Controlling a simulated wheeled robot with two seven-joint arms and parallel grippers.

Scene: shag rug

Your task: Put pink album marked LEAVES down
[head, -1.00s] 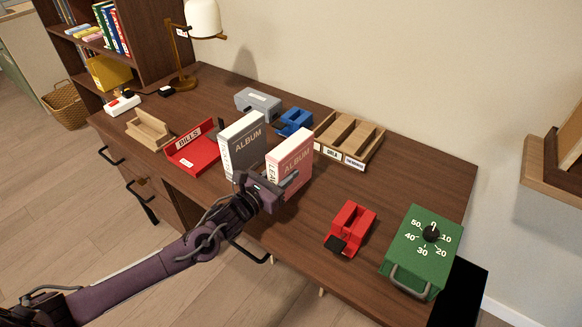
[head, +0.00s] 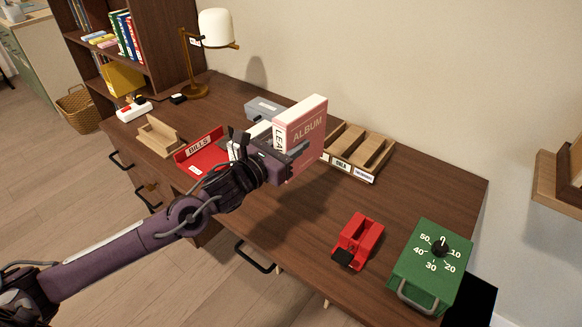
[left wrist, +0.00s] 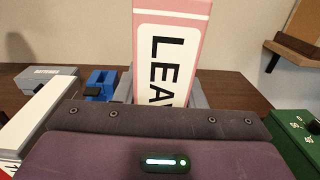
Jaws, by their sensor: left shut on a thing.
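The pink album (head: 305,125) has a white label on its spine that begins LEA; the rest of the word is hidden by my gripper. My left gripper (head: 292,158) is shut on the lower part of the album and holds it upright, apparently above the desk (head: 315,225). In the left wrist view the album (left wrist: 172,50) stands up between the fingers, label towards the camera. My right gripper is not in view.
A red BILLS tray (head: 203,152) lies left of my gripper. A wooden sorter (head: 357,152) stands behind to the right. A red hole punch (head: 358,242) and a green timer box (head: 428,268) stand at the right. Desk surface between the sorter and the punch is clear.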

